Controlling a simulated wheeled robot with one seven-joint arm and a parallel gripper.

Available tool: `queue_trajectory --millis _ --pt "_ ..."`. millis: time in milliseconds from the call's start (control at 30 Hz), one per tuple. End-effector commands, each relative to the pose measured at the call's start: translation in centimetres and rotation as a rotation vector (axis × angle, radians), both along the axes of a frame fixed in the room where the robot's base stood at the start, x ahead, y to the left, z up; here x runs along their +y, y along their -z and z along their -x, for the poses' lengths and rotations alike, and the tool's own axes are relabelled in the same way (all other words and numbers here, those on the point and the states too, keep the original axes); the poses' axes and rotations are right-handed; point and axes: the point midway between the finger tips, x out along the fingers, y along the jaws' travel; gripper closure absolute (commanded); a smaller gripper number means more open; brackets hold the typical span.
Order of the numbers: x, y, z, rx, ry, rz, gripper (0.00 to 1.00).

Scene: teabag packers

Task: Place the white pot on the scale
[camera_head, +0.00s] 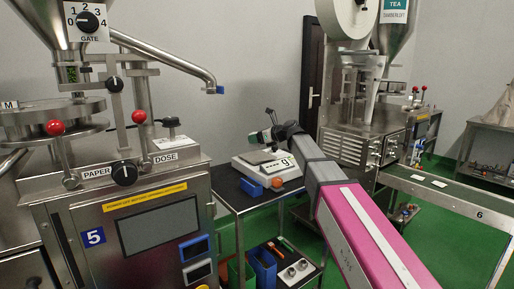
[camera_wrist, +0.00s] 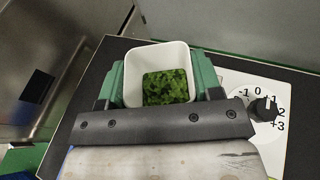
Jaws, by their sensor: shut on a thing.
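The white pot (camera_wrist: 136,77), a square open tub holding chopped green leaves, sits between the green fingers of my gripper (camera_wrist: 160,78) in the wrist view. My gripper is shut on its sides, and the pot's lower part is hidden. In the head view the white scale (camera_head: 284,174) stands on the dark top of a small metal cart, and my gripper (camera_head: 264,136) is above it. A white face with a numbered dial (camera_wrist: 264,108) shows right of the gripper in the wrist view. I cannot tell whether the pot touches anything below.
The cart's lower shelf holds another blue bin (camera_head: 262,265) and small items. A steel packing machine (camera_head: 150,225) stands close on the left, another machine (camera_head: 345,145) behind right.

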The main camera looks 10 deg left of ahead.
Motion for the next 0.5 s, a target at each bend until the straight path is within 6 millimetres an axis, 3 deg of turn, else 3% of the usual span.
queue_trajectory --millis 500 --pt "-0.1 4.2 -0.1 0.0 0.0 -0.001 0.68"
